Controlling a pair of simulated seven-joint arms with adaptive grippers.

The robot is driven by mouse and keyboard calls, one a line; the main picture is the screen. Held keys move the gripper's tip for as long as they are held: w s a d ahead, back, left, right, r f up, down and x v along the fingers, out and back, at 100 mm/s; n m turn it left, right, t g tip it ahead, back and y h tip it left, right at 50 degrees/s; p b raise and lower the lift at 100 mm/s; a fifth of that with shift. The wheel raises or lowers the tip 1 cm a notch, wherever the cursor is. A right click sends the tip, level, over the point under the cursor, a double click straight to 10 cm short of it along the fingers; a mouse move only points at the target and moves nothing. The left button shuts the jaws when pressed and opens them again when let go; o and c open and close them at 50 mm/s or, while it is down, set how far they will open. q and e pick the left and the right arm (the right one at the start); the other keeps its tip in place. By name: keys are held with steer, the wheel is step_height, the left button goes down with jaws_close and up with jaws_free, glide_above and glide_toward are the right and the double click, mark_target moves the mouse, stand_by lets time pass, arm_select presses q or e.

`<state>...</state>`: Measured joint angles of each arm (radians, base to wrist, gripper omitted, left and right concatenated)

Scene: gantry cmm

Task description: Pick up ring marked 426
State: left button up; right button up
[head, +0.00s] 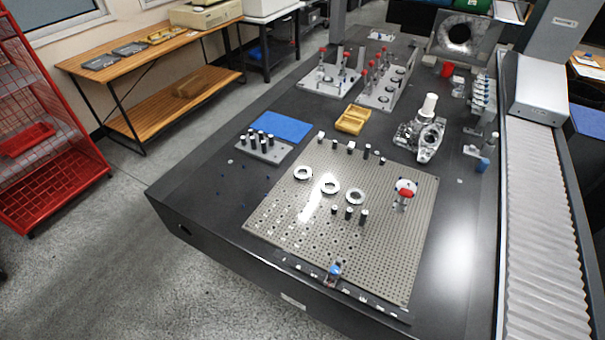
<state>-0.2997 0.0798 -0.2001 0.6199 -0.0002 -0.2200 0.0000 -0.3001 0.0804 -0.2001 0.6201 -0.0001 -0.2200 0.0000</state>
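Three metal rings lie in a row on the grey perforated plate: a left ring (303,173), a middle ring (330,186) and a right ring (355,196). They look alike, silver with dark centres. Any marking such as 426 is too small to read, so I cannot tell which ring carries it. The perforated plate (400,260) sits on the dark table. Neither my left nor my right gripper shows in the head view.
Several dark pins (349,213) stand just in front of the rings, and others along the plate's back edge. A red-topped part (405,194) stands right of them. A blue mat (281,126), yellow tray (353,119) and metal casting (420,137) lie behind.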

arm_select(q)
steer(key=shift+o, duration=0.5)
steer(key=o, duration=0.8)
